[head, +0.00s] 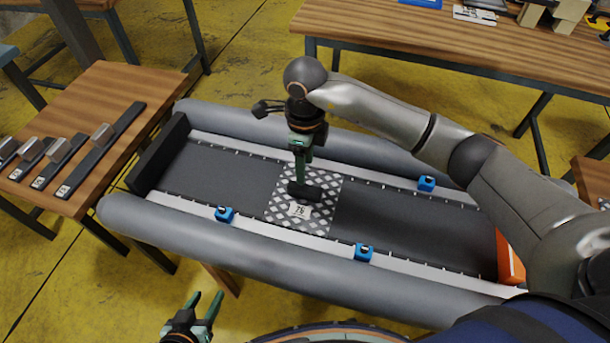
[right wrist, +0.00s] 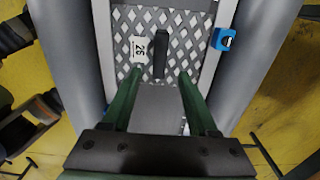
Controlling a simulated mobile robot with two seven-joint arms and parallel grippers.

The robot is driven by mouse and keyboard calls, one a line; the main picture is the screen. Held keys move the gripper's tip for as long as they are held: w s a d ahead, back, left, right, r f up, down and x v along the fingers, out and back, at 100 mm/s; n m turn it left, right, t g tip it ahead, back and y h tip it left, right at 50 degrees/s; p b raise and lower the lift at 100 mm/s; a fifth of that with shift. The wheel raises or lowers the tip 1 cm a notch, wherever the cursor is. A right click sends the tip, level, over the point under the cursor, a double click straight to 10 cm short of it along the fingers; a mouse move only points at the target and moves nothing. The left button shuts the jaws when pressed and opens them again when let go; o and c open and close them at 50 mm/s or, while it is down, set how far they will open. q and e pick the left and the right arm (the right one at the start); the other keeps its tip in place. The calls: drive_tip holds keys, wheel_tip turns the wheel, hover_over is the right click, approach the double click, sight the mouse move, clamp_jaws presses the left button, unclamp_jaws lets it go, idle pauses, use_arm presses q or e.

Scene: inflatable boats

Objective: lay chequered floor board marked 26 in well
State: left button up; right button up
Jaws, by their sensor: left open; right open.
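The chequered floor board (head: 279,207), with a white label reading 26 and a dark bar handle (head: 306,191), lies across the boat's grey well (head: 225,173) between the two white side rails. It also shows in the right wrist view (right wrist: 185,28). My right gripper (head: 299,181) is over the board at the handle. In the right wrist view its open fingers (right wrist: 160,74) are apart on either side of the handle's near end, with gaps on both sides. My left gripper (head: 207,300) is open and empty in front of the boat.
Blue clips (head: 225,214) (head: 364,252) (head: 427,183) sit on the rails. A black board (head: 158,152) stands at the well's left end, an orange block (head: 510,258) at its right. A side table (head: 125,88) holds several dark bars. A workbench (head: 410,35) stands behind.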

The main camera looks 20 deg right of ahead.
drive_tip(key=shift+r, duration=1.6)
